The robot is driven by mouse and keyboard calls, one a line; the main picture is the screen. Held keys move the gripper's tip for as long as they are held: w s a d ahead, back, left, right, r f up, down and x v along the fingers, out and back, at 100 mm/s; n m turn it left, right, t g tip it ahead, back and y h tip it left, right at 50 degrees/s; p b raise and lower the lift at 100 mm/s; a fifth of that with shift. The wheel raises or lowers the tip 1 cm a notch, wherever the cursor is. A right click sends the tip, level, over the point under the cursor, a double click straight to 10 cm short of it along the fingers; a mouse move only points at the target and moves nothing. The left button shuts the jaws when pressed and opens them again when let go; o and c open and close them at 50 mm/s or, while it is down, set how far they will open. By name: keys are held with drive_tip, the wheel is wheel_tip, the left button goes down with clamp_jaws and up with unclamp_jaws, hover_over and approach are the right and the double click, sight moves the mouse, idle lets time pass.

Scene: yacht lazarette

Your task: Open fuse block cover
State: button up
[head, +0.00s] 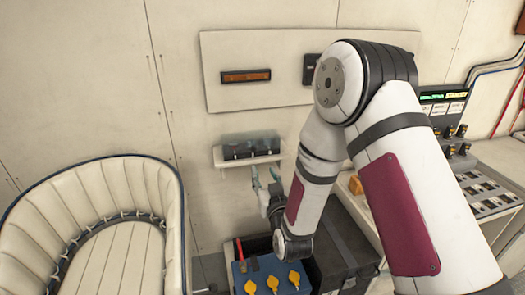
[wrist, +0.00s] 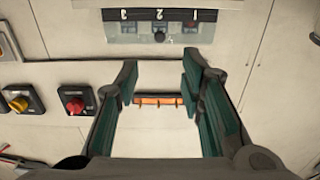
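The fuse block (head: 219,157) is a pale wall unit with dark parts behind a see-through, smoky cover (head: 235,141). In the wrist view the fuse block (wrist: 158,15) is upside down at the top, with a black strip numbered 1, 2 and 3. I cannot tell exactly how far the cover stands from its closed position. My gripper (head: 265,177) is just below and in front of the block in the head view. In the wrist view my gripper (wrist: 160,78) has its two teal-lined fingers wide apart, with nothing between them. I see no contact with the cover.
A wall panel above carries an orange-brown bar (head: 246,76), also seen between the fingers (wrist: 158,100). Red (wrist: 75,105) and yellow (wrist: 19,104) knobs sit beside it. Below are a blue box (head: 265,272) with yellow knobs and a dark case (head: 345,245). A cream seat (head: 95,215) stands left.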

sight(254, 150)
drive_tip(key=x, duration=1.3)
drive_tip(key=shift+w+a, duration=0.1)
drive_tip(key=shift+w, duration=0.25)
clamp_jaws()
